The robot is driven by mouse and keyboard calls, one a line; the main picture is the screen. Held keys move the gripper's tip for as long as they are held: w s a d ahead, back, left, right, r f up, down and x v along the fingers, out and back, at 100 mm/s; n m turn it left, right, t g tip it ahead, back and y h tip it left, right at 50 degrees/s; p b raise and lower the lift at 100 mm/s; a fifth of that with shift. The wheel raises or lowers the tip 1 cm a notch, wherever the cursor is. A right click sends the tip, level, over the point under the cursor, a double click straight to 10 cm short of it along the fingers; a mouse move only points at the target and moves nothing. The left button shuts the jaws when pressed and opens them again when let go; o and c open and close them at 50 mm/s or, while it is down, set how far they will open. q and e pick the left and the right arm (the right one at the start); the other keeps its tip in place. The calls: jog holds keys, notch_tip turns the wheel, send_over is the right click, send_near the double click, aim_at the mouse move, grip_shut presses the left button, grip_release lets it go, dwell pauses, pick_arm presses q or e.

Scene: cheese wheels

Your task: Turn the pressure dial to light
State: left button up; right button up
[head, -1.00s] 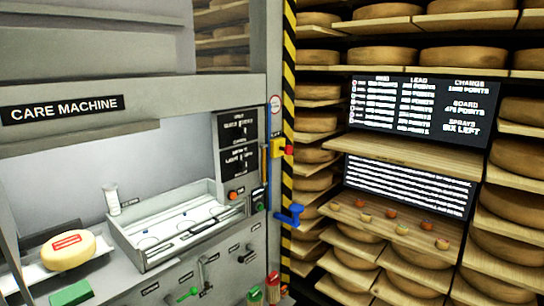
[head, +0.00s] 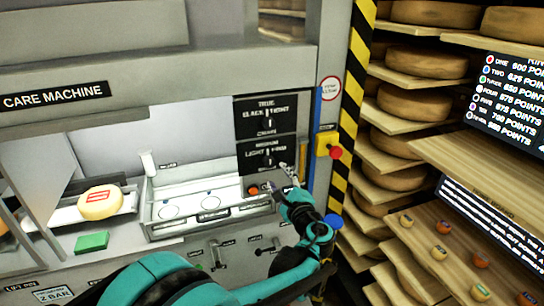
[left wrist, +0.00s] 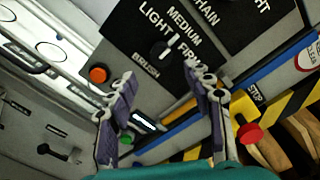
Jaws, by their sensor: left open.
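The pressure dial (left wrist: 160,49) is a dark knob with a white pointer on a black panel, labelled LIGHT, MEDIUM and a partly hidden third word, apparently FIRM. In the left wrist view its pointer aims roughly at MEDIUM. In the head view the dial (head: 268,158) is on the lower black panel at the machine's right side. My left gripper (left wrist: 162,80) is open and empty, its two fingers spread below the dial in the wrist view, with no visible contact. In the head view my left gripper (head: 286,184) is just below and right of the dial. My right gripper is not in view.
An orange button (left wrist: 98,74) and a green button (left wrist: 126,137) are near the fingers. Another black dial panel (head: 265,116) is above. A yellow box with a red button (head: 328,147) and a striped post (head: 352,90) stand right. A cheese (head: 100,202) lies left.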

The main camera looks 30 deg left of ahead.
aim_at(270, 163)
pick_arm(q)
jog(key=b+x, duration=0.1)
jog(key=x, duration=0.6)
jog(key=shift+r, duration=0.15)
jog(key=shift+w+a+r, duration=0.1)
jog(key=shift+w+a, duration=0.05)
jog(key=shift+a, duration=0.2)
jog(key=c, duration=1.1)
